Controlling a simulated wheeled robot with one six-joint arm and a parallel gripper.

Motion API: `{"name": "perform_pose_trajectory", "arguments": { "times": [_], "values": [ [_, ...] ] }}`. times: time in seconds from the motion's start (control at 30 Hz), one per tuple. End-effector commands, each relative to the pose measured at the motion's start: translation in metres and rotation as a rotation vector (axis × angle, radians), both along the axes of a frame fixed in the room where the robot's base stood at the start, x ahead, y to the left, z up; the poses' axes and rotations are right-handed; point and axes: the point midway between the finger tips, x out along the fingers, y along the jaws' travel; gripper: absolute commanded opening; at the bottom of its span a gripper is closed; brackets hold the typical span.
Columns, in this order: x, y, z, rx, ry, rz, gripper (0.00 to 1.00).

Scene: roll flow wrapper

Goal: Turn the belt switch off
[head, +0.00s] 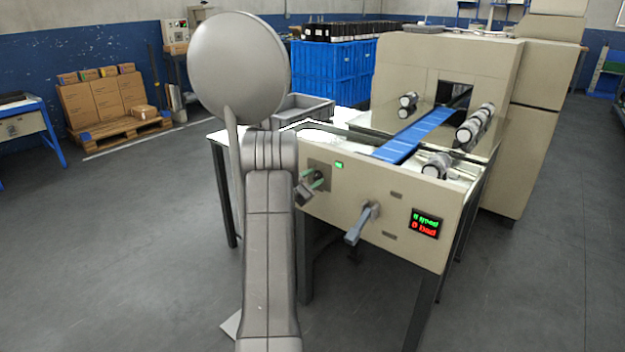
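The belt switch appears to be the small dark control on a grey plate (325,168) at the left end of the machine's beige front panel. My gripper (316,181) shows beside my arm, right in front of this plate, with greenish fingertips pointing at the control. The fingers overlap the control in the picture, so its position is largely hidden. I cannot tell whether the fingers touch it or how far apart they are. The blue belt (412,138) runs back into the machine.
A grey lever (361,224) sticks out of the panel right of the switch. A display (425,223) shows green and red counts. A grey tray (304,108) stands behind the panel.

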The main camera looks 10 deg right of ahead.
Motion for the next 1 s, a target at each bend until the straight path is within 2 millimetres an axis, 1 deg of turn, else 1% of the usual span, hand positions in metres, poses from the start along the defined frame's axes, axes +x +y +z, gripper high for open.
{"name": "perform_pose_trajectory", "arguments": {
  "times": [0.03,0.17,0.57,0.77,1.0],
  "values": [
    [-0.0001,0.0,0.0001,0.0,0.0,0.0,0.26],
    [-0.0002,0.0001,0.0002,0.0,0.0,0.0,0.0],
    [-0.0001,0.0003,0.0001,-0.026,0.033,0.0,0.0],
    [0.0004,0.0007,0.0002,-0.093,0.12,-0.001,0.0],
    [0.0017,0.0016,0.0011,-0.224,0.287,-0.001,0.0]
  ]
}}
